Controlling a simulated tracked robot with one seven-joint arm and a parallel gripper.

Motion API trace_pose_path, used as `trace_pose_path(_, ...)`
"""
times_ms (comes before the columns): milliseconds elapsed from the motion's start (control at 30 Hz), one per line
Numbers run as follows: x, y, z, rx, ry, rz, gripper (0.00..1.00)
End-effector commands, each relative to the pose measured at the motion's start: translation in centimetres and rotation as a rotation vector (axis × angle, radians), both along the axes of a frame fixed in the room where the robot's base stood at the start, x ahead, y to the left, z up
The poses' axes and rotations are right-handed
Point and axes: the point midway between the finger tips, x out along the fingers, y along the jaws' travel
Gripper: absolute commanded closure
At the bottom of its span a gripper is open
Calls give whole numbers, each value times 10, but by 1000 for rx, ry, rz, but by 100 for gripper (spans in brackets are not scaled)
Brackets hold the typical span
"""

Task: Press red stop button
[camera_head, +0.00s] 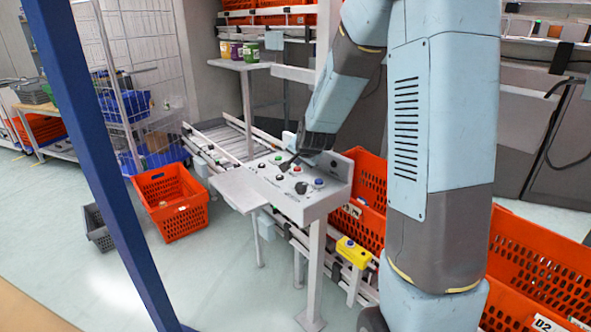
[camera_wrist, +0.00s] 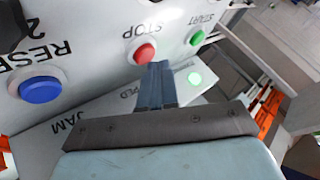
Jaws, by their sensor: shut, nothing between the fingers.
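The red stop button (camera_wrist: 145,54) stands on a white panel, under the upside-down word STOP in the wrist view. My gripper (camera_wrist: 155,72) is shut and empty. Its fingertips lie just below and right of the red button in that picture; I cannot tell whether they touch it. In the head view my gripper (camera_head: 287,167) reaches down over the control panel (camera_head: 325,206), with its tips low among small coloured buttons. Which of those is the stop button is hard to tell there.
A green START button (camera_wrist: 197,38) and a blue RESET button (camera_wrist: 41,89) flank the red one. A yellow box with a blue button (camera_head: 353,252) stands below the panel. An orange tote (camera_head: 172,222) sits on the floor.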

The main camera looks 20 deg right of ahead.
Motion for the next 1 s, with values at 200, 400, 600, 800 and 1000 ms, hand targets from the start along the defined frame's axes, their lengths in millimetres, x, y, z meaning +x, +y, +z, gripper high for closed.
trace_pose_path(200, 0, 0, 0, 0, 0, 0, 100)
trace_pose_path(400, 0, 0, -2, 0, 0, 0, 100)
trace_pose_path(600, 0, 0, -4, 0, 0, 0, 100)
trace_pose_path(800, 0, 0, -6, 0, 0, 0, 100)
trace_pose_path(1000, 0, 0, -8, 0, 1, 0, 100)
